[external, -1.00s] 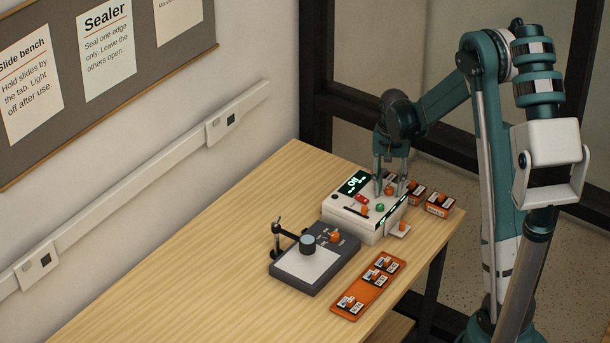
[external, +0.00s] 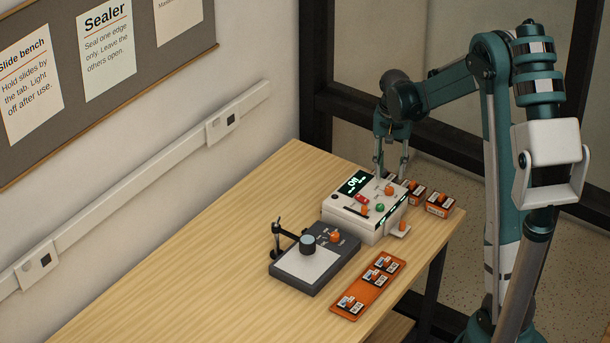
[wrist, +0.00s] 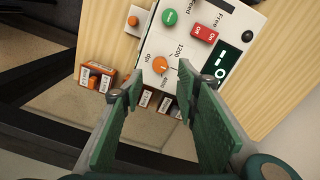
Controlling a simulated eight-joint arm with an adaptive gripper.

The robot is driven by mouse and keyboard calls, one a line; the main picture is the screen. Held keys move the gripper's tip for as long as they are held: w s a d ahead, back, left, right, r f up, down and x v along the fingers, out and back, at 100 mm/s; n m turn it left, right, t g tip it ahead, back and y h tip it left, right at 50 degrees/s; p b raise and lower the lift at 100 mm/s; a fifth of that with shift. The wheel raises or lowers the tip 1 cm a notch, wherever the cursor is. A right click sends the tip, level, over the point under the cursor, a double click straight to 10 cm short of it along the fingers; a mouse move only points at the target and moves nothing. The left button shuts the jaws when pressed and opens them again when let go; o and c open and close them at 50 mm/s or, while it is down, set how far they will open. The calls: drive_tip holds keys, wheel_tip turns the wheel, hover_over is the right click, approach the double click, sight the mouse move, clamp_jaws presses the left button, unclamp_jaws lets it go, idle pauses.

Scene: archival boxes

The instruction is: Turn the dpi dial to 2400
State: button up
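The orange dpi dial (external: 389,190) sits on top of the white scanner box (external: 342,224), toward its far right side. In the wrist view the dial (wrist: 160,65) has "dpi" printed beside it, and "1200" and a number that looks like 4800 around it. The 2400 mark and the dial's exact pointing direction are too small to tell. My gripper (external: 391,174) is above and just behind the dial, apart from it. In the wrist view my gripper (wrist: 162,88) is open, its green fingers wide apart with nothing between them.
The scanner has a red switch (wrist: 204,33), a green button (wrist: 169,17) and a lit display (external: 356,183). Small orange-and-white boxes (external: 439,205) stand behind it. A grey slide bench (external: 316,277) and an orange tray (external: 344,309) lie in front.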

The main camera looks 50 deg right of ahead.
sight(387, 188)
drive_tip(key=shift+r, duration=2.75)
drive_tip(key=s+a+r+n+t, duration=0.15)
drive_tip(key=a+r, duration=0.25)
drive_tip(key=a, duration=0.4)
drive_tip(key=s+a+r+n+t+h, duration=0.1)
drive_tip(key=a+r+n, duration=0.2)
drive_tip(key=a, duration=0.4)
drive_tip(key=s+a+r+n+t, duration=0.15)
drive_tip(key=a+r, duration=0.25)
drive_tip(key=a, duration=0.4)
drive_tip(key=s+a+n+t, duration=0.1)
drive_tip(key=s+a+n, duration=0.3)
drive_tip(key=a, duration=0.6)
drive_tip(key=s+a+n+t+y, duration=0.1)
drive_tip(key=s+a+n+t, duration=0.1)
drive_tip(key=s+a, duration=0.7)
drive_tip(key=shift+s+a+n, duration=0.3)
drive_tip(key=shift+a+n, duration=0.35)
drive_tip(key=shift+n, duration=0.25)
